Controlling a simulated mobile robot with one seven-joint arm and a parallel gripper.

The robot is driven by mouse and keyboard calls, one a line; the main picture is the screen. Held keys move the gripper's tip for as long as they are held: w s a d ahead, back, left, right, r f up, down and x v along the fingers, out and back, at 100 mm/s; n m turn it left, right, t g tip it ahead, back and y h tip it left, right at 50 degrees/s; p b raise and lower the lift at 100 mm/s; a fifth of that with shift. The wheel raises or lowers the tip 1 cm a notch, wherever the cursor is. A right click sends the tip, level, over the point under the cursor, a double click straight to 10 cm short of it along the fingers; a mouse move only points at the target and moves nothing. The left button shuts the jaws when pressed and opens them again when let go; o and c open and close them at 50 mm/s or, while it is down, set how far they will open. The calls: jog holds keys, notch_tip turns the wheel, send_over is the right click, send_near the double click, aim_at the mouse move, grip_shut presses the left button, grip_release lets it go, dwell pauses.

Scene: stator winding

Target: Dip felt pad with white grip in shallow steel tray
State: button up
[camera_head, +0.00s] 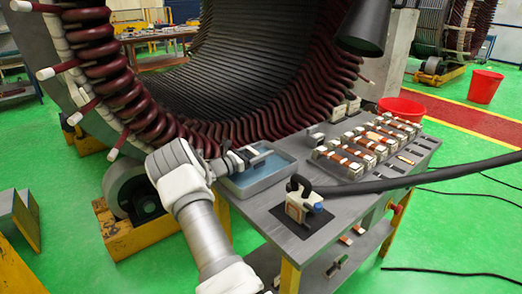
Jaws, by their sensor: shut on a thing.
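The shallow steel tray (268,183) stands at the left end of the grey work table and holds bluish liquid. My gripper (247,157) reaches in from the left over the tray. It is shut on the felt pad with white grip (262,156), a small pale thing seen at the jaws. The pad is over the liquid or in it; I cannot tell whether it touches the surface. My fingers hide part of the pad and of the tray's left side.
A boxy item with a dark handle (298,204) sits on a dark mat right of the tray. Several copper-wrapped blocks (365,148) stand farther right. A thick black hose (430,175) crosses the table's right side. The large wound stator (150,110) rises close behind.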

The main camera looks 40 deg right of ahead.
jog(key=f, duration=0.3)
jog(key=shift+s+a+f, duration=0.15)
jog(key=shift+s+a, duration=0.05)
jog(key=shift+s, duration=0.1)
jog(key=shift+w+d+r+n+p, duration=0.1)
jog(key=shift+w+r+n+p, duration=0.05)
jog(key=shift+r+p, duration=0.4)
jog(key=shift+w+d+r+n+p, duration=0.15)
jog(key=shift+r+p, duration=0.15)
jog(key=shift+r, duration=0.3)
notch_tip(320, 180, up, 9)
jog(key=p, duration=0.4)
jog(key=shift+r+p, duration=0.15)
jog(key=shift+p, duration=0.15)
jog(key=shift+w, duration=0.1)
